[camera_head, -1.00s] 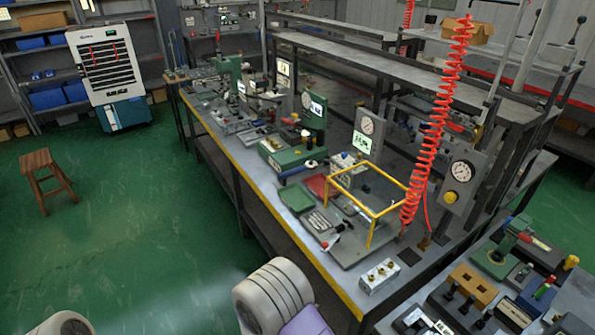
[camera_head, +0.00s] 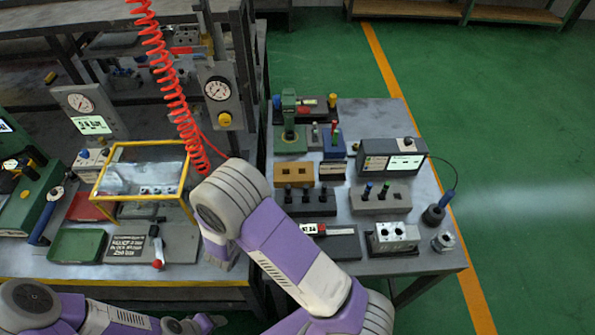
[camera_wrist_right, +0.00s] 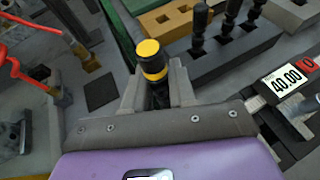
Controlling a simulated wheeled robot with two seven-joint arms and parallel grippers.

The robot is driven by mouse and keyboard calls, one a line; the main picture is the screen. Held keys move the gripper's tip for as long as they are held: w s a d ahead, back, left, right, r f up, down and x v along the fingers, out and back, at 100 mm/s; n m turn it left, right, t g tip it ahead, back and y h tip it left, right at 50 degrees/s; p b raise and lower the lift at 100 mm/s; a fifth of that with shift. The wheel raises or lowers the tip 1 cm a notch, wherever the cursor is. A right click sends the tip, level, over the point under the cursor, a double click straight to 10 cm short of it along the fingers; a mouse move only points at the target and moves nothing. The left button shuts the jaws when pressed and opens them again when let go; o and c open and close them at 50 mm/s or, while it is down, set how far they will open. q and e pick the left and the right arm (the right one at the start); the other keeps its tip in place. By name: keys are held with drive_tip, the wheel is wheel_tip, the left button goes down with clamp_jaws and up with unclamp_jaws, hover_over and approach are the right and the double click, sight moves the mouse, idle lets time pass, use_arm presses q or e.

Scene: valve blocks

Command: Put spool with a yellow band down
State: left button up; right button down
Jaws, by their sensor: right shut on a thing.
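The spool with a yellow band (camera_wrist_right: 152,62) is black with a yellow top and shows upright in the right wrist view. My right gripper (camera_wrist_right: 158,92) is shut on it, with a finger on either side. In the head view my right arm reaches up from the bottom, and my right gripper (camera_head: 222,255) is mostly hidden under its wrist; the spool is hidden there. My left gripper (camera_head: 198,323) is at the bottom edge, partly cut off, and its jaws are unclear. A dark block with several black spools (camera_head: 305,202) stands right of my right wrist; it also shows in the right wrist view (camera_wrist_right: 228,45).
An orange block with square holes (camera_head: 293,174) stands behind the dark block. A grey block with coloured pegs (camera_head: 380,200), a display box (camera_head: 391,158) and a silver block (camera_head: 393,238) stand to the right. A yellow frame (camera_head: 140,195) and red coiled hose (camera_head: 172,90) are left.

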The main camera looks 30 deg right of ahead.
drive_tip(key=w+d+r+m+g+b, duration=0.1)
drive_tip(key=w+d+b, duration=0.2)
drive_tip(key=w+d, duration=0.3)
wheel_tip(320, 180, up, 5)
drive_tip(key=m+g+h+b, duration=0.1)
drive_tip(key=h+b, duration=0.1)
hover_over(286, 166)
drive_tip(key=s+a, duration=0.1)
drive_tip(key=s, duration=0.1)
wheel_tip(286, 166, down, 9)
drive_tip(key=shift+w+a+f+b, duration=0.1)
drive_tip(key=shift+b, duration=1.15)
drive_tip(key=c, duration=1.4)
unclamp_jaws()
drive_tip(key=shift+f, duration=0.1)
drive_tip(key=o, duration=0.5)
